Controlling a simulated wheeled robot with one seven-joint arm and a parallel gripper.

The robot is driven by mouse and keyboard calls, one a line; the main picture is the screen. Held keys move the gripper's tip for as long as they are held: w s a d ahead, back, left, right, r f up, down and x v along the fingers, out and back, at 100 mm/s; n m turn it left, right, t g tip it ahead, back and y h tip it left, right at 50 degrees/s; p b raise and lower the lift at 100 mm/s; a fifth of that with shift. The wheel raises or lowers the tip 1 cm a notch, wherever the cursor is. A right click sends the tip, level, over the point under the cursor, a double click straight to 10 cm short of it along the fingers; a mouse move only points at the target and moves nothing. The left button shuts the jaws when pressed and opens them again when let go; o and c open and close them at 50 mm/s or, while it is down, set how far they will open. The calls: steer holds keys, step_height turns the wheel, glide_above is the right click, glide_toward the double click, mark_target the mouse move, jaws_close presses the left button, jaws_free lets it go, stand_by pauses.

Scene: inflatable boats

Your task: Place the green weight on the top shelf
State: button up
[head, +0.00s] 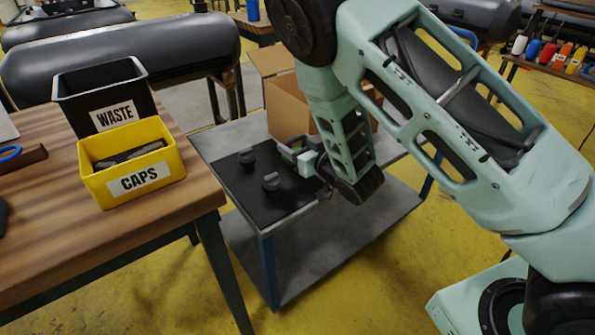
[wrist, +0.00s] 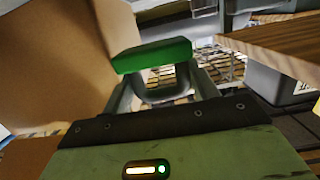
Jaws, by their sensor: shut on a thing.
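My gripper (head: 298,152) is shut on the green weight (wrist: 152,56), whose green block and grey rounded part show between the fingers in the wrist view. In the head view only a little green shows at the fingers; my arm hides the rest. The gripper is over the right part of the black mat on the cart's upper shelf (head: 222,138); I cannot tell whether the weight touches it. Two dark grey weights (head: 271,183) stand on the mat, left of the gripper.
An open cardboard box (head: 285,105) stands behind the gripper and fills the left of the wrist view (wrist: 50,60). The cart's lower shelf (head: 300,255) looks bare. A wooden table (head: 180,195) at left holds a yellow CAPS bin (head: 132,165) and a black WASTE bin (head: 105,95).

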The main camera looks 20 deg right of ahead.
steer(key=shift+f+b, duration=0.6)
steer(key=shift+f, duration=2.85)
steer(key=shift+f, duration=0.1)
steer(key=o, duration=1.3)
